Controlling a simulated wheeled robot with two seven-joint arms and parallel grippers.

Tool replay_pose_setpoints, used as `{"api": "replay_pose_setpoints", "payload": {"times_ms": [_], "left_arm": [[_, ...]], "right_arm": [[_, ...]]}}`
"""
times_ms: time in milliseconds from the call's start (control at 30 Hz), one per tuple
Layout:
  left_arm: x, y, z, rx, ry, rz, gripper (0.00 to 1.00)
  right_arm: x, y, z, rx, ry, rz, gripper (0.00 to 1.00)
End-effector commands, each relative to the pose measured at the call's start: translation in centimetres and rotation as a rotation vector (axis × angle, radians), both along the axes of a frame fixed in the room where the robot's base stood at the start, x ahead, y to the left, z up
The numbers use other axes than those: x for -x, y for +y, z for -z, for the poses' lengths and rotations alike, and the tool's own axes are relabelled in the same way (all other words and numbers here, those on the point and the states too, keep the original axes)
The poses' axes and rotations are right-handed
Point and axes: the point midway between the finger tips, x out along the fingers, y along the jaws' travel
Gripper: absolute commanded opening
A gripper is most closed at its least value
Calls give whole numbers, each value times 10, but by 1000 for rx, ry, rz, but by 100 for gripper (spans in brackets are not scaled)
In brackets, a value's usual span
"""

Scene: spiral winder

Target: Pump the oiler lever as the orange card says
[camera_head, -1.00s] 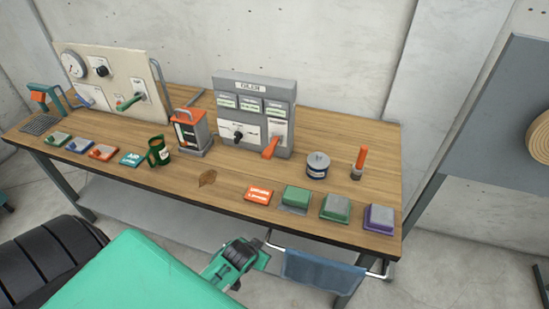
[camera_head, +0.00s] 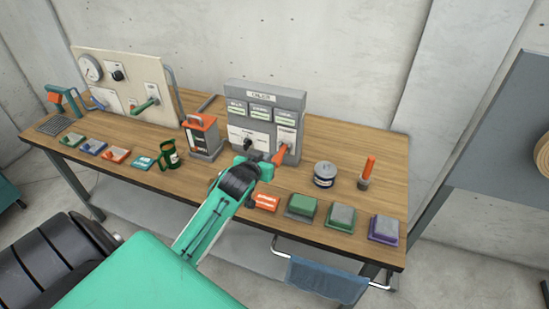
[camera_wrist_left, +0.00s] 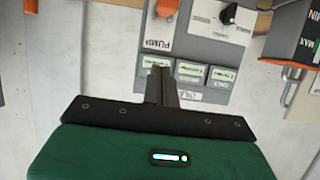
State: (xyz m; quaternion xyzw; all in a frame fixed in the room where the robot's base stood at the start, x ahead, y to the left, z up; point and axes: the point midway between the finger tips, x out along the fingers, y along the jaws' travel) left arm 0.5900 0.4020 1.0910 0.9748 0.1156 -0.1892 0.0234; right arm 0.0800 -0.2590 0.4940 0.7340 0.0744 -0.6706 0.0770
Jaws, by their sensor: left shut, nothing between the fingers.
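The grey oiler box (camera_head: 262,96) stands at the back of the bench with three small displays and a black knob (camera_head: 248,142). Its orange lever (camera_head: 282,154) sticks out at the lower right of the front. In the left wrist view the box appears upside down, with the lever (camera_wrist_left: 167,8) at the top edge beside the word PUMP. My left gripper (camera_head: 262,160) is shut and empty, just in front of the box and left of the lever; contact cannot be told. Its closed fingers also show in the wrist view (camera_wrist_left: 160,86). The orange card (camera_head: 266,202) lies beside my left arm; its print is too small to read. My right gripper is out of view.
A lidded tin (camera_head: 324,175) and an orange-handled tool (camera_head: 367,172) stand on the right. Green, grey and purple blocks line the front edge. A panel with a gauge (camera_head: 90,68) stands at left.

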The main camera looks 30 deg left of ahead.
Motion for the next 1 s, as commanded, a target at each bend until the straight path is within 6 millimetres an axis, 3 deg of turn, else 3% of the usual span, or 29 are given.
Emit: {"api": "replay_pose_setpoints", "payload": {"times_ms": [267,900,1000], "left_arm": [[-9,2,3,1,3,0,0],[-90,21,36,1,3,0,0],[-88,21,51,1,9,-1,0]], "right_arm": [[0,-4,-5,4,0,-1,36],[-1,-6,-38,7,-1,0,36],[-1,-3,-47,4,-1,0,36]]}}
